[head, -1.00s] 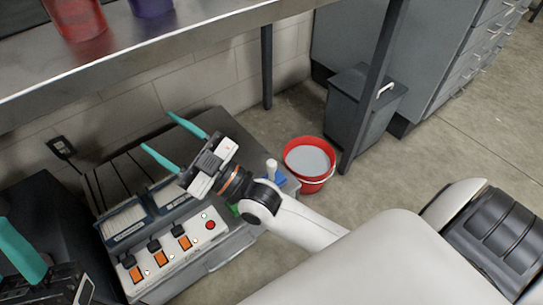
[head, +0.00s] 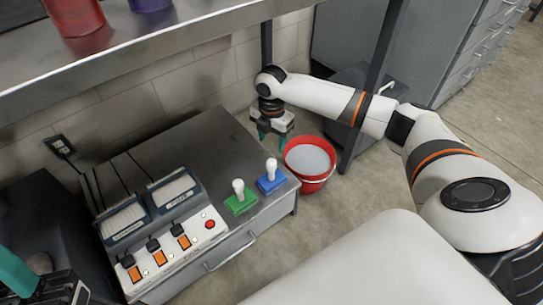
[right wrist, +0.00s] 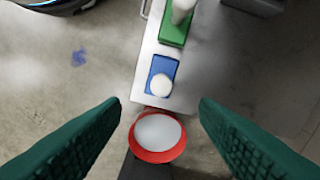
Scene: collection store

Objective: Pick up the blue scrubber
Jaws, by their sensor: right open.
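The blue scrubber (head: 270,180) has a blue base and a white knob handle. It stands upright near the right end of the grey cabinet top (head: 190,140). In the right wrist view the blue scrubber (right wrist: 161,78) is ahead of the fingers, near the cabinet's end. My right gripper (head: 272,138) points down beyond the cabinet's far right corner, behind the scrubber and apart from it. Its teal fingers (right wrist: 160,130) are wide apart with nothing between them. Part of my left gripper (head: 15,275) shows at the lower left edge; its jaw state is unclear.
A green scrubber (head: 240,198) stands just left of the blue one. A red bucket (head: 312,180) with pale contents is on the floor at the cabinet's right end. A control panel (head: 165,250) with switches sits left. A metal shelf (head: 150,50) and its posts rise behind.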

